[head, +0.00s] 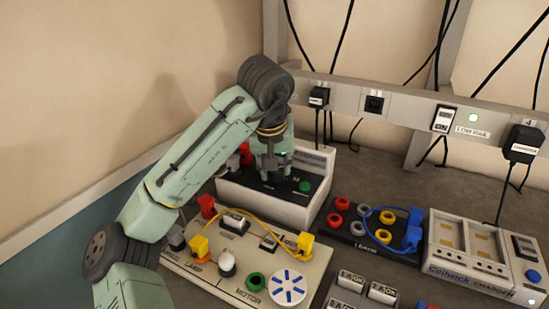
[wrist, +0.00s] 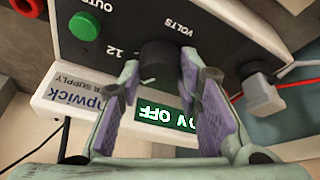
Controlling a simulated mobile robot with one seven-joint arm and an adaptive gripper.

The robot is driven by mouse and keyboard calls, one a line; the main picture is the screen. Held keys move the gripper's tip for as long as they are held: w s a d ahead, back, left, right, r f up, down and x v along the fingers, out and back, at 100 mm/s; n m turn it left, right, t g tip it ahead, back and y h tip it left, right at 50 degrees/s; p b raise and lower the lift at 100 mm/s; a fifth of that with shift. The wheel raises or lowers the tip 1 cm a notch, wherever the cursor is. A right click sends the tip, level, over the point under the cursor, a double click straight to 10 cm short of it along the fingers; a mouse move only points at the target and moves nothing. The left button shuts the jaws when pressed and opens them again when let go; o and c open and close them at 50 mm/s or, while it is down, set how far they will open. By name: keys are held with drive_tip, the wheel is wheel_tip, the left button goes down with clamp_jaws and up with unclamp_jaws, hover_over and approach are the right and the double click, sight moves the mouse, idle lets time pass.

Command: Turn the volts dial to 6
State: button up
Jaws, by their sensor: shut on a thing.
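The volts dial (wrist: 160,54) is a black round knob on the dark face of the power supply (wrist: 225,30). In the wrist view the word VOLTS and a 12 mark show beside it. My gripper (wrist: 158,72) has one finger on each side of the knob and is shut on it. Where the dial's pointer stands cannot be told. The green display (wrist: 165,118) shows upside down between my fingers and includes OFF. In the head view my gripper (head: 271,170) reaches down onto the power supply (head: 262,203) and hides the dial.
A green button (wrist: 84,26) and a grey plug (wrist: 258,85) with a red lead flank the dial. In front stands a cream board (head: 205,265) with a lamp, motor and yellow clips. A dark leads block (head: 345,232) and a charger (head: 460,265) stand to the right.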

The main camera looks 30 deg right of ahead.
drive_tip(key=n, duration=0.2)
drive_tip(key=n+t+y, duration=0.1)
drive_tip(key=n, duration=0.1)
drive_tip(key=shift+d+n+y+p, duration=0.1)
drive_tip(key=shift+n+y+p, duration=0.2)
drive_tip(key=shift+p, duration=0.05)
drive_tip(key=n+y, duration=0.1)
drive_tip(key=n, duration=0.1)
drive_tip(key=n+y, duration=0.1)
drive_tip(key=n, duration=0.2)
drive_tip(key=shift+s+d+n, duration=0.1)
drive_tip(key=shift+d+n, duration=0.05)
drive_tip(key=shift+n, duration=0.15)
drive_tip(key=o, duration=1.1)
drive_tip(key=v, duration=1.2)
drive_tip(key=shift+d, duration=0.15)
